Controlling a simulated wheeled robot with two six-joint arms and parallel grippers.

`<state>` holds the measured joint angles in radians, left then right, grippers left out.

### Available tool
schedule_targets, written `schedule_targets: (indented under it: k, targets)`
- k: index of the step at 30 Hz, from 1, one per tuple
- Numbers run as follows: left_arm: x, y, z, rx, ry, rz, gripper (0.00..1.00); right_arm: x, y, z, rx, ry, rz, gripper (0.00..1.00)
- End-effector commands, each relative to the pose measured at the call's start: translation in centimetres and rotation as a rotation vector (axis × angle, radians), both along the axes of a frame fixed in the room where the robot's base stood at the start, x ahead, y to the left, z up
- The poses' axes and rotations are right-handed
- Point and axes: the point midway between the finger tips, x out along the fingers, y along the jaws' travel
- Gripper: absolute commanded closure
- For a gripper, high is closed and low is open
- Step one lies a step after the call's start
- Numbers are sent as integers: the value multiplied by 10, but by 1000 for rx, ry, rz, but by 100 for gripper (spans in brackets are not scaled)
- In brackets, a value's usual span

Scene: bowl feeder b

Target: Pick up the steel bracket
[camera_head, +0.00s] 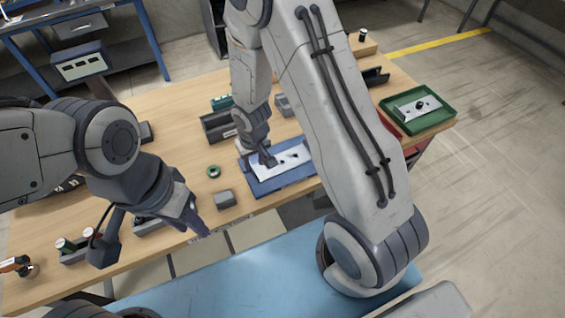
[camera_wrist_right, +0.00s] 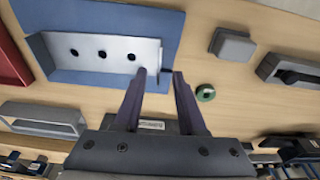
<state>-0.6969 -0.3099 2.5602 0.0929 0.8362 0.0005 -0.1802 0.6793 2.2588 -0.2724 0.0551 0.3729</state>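A pale steel bracket (camera_head: 282,165) with several dark holes lies on a blue tray (camera_head: 285,184) near the table's front edge. The bracket (camera_wrist_right: 92,58) and the blue tray (camera_wrist_right: 171,24) also show in the right wrist view. My right gripper (camera_head: 268,160) is over the bracket's left end in the head view. In the right wrist view its two fingers (camera_wrist_right: 159,73) are apart, with the bracket's end near the gap; whether they touch it I cannot tell. My left gripper (camera_head: 197,222) hangs empty at the table's front edge; its finger gap is unclear.
A green tray (camera_head: 447,119) at the right holds another plate (camera_head: 417,108) with a dark knob. A grey block (camera_head: 225,199) and a green ring (camera_head: 214,172) lie left of the blue tray. A dark bin (camera_head: 215,128) stands behind. My right arm hides part of the table.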

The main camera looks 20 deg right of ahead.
Motion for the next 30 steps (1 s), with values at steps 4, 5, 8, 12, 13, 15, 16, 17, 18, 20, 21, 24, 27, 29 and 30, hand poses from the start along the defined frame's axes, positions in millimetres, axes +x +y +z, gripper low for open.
schedule_targets:
  k: [4, 5, 8, 12, 13, 15, 16, 17, 18, 20, 21, 24, 27, 29, 30]
  targets:
    - [0, 0, -8, 0, 0, 1, 66, 5, 0, -19, 0, 2, 2, 60]
    - [0, 0, -11, 0, 0, 1, 66, 6, 0, -24, 0, 3, 1, 60]
    - [0, 0, -21, 0, 0, 2, 66, 10, 0, -40, 0, 2, 2, 60]
    - [0, 0, -28, 0, 0, 2, 66, 13, 1, -51, 0, 1, 1, 60]
    - [0, 0, -29, 0, 0, 2, 66, 13, 1, -51, 0, 1, 1, 60]
    - [0, 0, -28, 0, 0, 2, 66, 13, 1, -51, 0, 0, 1, 60]
    - [0, 0, -28, 0, 0, 2, 66, 13, 1, -51, 0, 0, 1, 60]
    - [0, 0, -27, 0, 0, 2, 66, 13, 1, -50, 0, 0, 1, 60]
    - [0, 0, -27, 0, 0, 2, 66, 13, 1, -50, 0, 1, 1, 60]
    - [0, 0, -27, 0, 0, 2, 66, 13, 1, -50, 0, 1, 1, 60]
    - [0, 0, -27, 0, 0, 2, 66, 13, 1, -50, 0, 1, 1, 75]
    - [0, 0, -27, 0, 0, 2, 66, 13, 1, -50, 0, 1, 1, 100]
    - [0, 0, -27, 0, 0, 2, 66, 13, 1, -50, 0, 1, 1, 100]
    - [0, 0, -27, 0, 0, 2, 66, 13, 0, -50, 0, 1, 1, 100]
    - [0, 0, -27, 0, 0, 2, 66, 13, 0, -50, 0, 1, 1, 100]
